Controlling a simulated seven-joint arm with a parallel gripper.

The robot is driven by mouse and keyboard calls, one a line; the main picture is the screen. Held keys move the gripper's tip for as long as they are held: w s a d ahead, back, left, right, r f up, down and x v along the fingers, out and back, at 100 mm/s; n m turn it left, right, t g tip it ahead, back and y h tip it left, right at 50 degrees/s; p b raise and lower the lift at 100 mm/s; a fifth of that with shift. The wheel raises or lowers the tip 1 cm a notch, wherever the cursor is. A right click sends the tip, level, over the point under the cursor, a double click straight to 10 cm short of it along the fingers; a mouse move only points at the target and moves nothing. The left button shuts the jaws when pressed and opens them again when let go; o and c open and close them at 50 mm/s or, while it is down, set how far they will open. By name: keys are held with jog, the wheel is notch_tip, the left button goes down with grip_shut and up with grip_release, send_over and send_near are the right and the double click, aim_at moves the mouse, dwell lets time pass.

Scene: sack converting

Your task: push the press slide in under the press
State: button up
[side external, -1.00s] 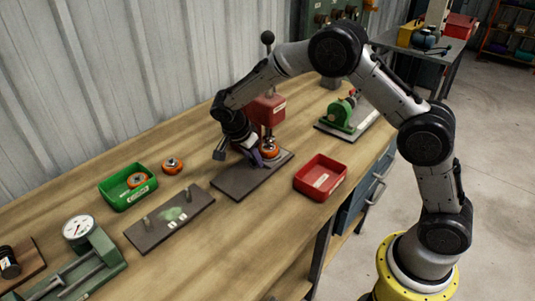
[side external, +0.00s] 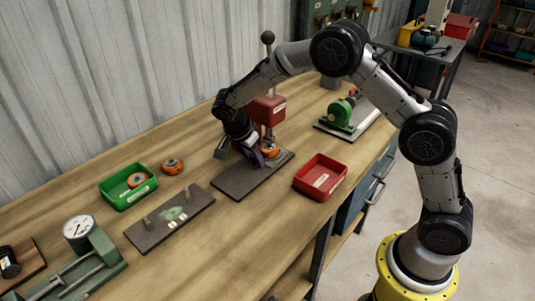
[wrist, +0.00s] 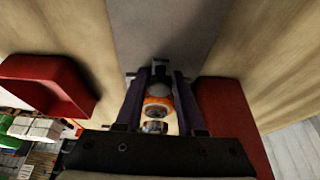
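The red press (side external: 266,108) stands on the bench with a black-knobbed lever above it. Its dark flat base plate (side external: 235,182) reaches out toward the front left. An orange part (side external: 270,152) sits low under the press head; in the wrist view an orange ring (wrist: 158,105) shows between the fingers. My gripper (side external: 258,159) is low beside the press, pointing down at the plate. In the wrist view its two purple fingers (wrist: 160,78) stand apart on either side of a grey and black knob-like piece. Whether they touch it is unclear. The slide is largely hidden by my gripper.
A red tray (side external: 337,167) lies to the right, near the bench edge. A green device (side external: 341,115) stands behind it. A green bin (side external: 118,202), a loose orange part (side external: 172,165) and a dark pegged plate (side external: 150,238) lie to the left.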

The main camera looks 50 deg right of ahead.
jog(key=shift+d, duration=0.35)
jog(key=shift+v, duration=3.1)
jog(key=shift+a, duration=0.1)
jog(key=s+d+r+n+t+y, duration=0.25)
jog(key=s+r+n, duration=0.65)
jog(key=s+r, duration=0.6)
jog(key=s+a+f+n+t+y, duration=0.1)
jog(key=s+n, duration=0.3)
jog(key=s, duration=0.4)
jog(key=s+a+f+n+t+y, duration=0.1)
jog(key=s+n+t, duration=0.1)
jog(key=s+n, duration=0.3)
jog(key=shift+s, duration=1.8)
